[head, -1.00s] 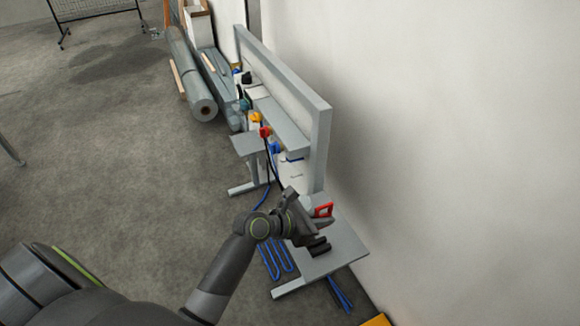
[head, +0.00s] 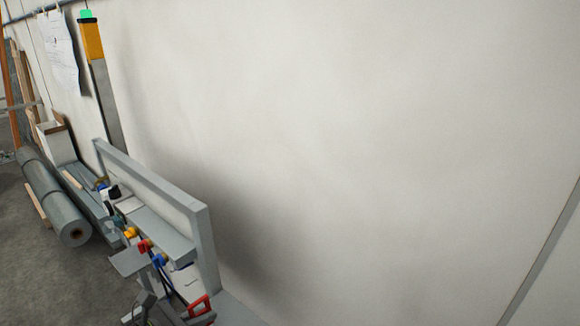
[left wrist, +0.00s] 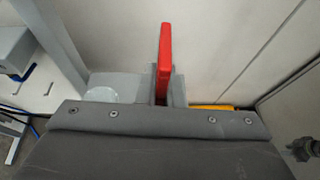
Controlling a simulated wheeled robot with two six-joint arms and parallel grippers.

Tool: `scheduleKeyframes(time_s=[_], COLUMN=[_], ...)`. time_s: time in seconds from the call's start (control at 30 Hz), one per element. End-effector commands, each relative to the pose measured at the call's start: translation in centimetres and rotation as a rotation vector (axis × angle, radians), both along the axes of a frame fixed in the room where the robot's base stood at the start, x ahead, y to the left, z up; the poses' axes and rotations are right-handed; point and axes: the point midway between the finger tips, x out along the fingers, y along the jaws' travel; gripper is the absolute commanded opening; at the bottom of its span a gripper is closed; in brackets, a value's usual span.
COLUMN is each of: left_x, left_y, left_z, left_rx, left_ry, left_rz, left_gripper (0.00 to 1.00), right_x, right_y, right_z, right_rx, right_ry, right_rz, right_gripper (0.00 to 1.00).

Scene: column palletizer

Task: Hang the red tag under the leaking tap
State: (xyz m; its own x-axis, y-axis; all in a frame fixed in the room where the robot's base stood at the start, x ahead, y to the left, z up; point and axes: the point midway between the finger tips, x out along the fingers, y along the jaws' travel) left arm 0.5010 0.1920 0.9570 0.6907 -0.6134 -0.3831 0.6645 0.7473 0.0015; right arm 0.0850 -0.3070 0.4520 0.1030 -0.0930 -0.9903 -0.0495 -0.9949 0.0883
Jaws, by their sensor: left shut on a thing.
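The red tag (head: 200,309) is at the bottom edge of the head view, partly cut off there. My left gripper (head: 181,312) is shut on it. In the left wrist view the red tag (left wrist: 164,50) stands up edge-on between the grey fingers of my left gripper (left wrist: 163,88). Several small taps sit on the grey rack: a yellow tap (head: 130,232), a red tap (head: 144,246) and a blue tap (head: 158,261). They are apart from the held tag, to its upper left. No drip shows, so I cannot tell which tap leaks. My right gripper is out of view.
The grey rack (head: 203,240) stands along a bare pale wall (head: 370,150). A large grey roll (head: 55,195) and wooden pieces lie beyond it on the left. Open floor (head: 30,270) lies left of the rack.

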Motion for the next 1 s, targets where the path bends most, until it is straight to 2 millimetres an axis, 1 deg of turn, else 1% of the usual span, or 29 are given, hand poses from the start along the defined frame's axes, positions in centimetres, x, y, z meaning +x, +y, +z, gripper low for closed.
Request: scheduleKeyframes(time_s=[0.03, 0.1, 0.2, 0.3, 0.4, 0.5, 0.63, 0.77, 0.87, 0.97, 1.0], left_x=[-0.9, -2.2, -4.0, -5.7, -7.0, -7.8, -8.2, -8.0, -7.0, -5.3, -4.5], left_y=[0.7, 1.1, 1.2, 1.2, 1.0, 0.9, 0.8, 0.8, 0.8, 0.9, 0.9], left_z=[1.3, 3.0, 5.0, 6.4, 7.4, 7.9, 8.2, 8.0, 7.5, 6.2, 5.5], left_rx=[0.011, 0.011, 0.009, 0.007, 0.002, 0.000, -0.001, -0.003, -0.007, -0.010, -0.012], left_ry=[-0.003, -0.003, -0.001, 0.001, 0.002, 0.003, 0.002, 0.002, 0.002, 0.003, 0.003], left_rz=[-0.024, -0.059, -0.111, -0.158, -0.193, -0.215, -0.224, -0.219, -0.195, -0.149, -0.127], left_gripper=[0.00, 0.00, 0.00, 0.00, 0.00, 0.00, 0.00, 0.00, 0.00, 0.00, 0.00], right_x=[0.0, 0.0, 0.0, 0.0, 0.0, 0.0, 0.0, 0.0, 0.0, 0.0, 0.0], right_y=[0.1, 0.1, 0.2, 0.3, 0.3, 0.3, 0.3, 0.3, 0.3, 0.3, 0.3], right_z=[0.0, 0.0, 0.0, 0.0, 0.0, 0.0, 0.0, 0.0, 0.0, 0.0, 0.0], right_rx=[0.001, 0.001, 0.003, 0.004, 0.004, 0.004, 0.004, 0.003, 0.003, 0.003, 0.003], right_ry=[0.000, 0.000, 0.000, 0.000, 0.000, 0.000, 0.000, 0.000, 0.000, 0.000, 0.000], right_rz=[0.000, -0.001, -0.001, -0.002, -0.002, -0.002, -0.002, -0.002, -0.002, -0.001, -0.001], right_gripper=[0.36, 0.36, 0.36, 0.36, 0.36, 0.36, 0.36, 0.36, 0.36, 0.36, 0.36])
